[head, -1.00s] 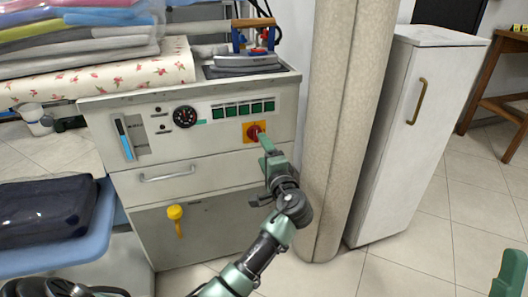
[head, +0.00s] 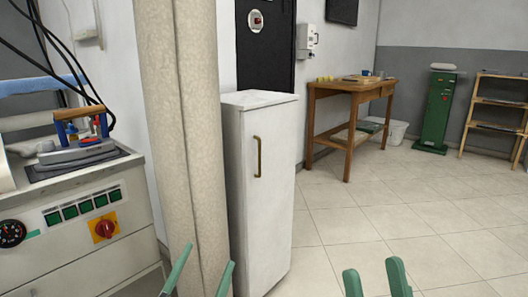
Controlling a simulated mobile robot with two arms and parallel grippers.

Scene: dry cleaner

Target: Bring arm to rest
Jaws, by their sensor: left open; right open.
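My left gripper (head: 207,258) shows at the bottom edge, left of centre, as two green fingers spread apart and pointing up. It is open and empty, in front of the beige column in the picture. My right gripper (head: 372,268) shows at the bottom edge, right of centre. Its two green fingers are also apart, with nothing between them, over the tiled floor in the picture. The rest of both arms is below the frame.
An ironing station (head: 77,250) with a red knob (head: 104,229) and an iron (head: 75,152) stands at left. A beige column (head: 168,130) and white cabinet (head: 262,210) stand beside it. A wooden table (head: 345,88) is further back. The tiled floor (head: 420,215) at right is clear.

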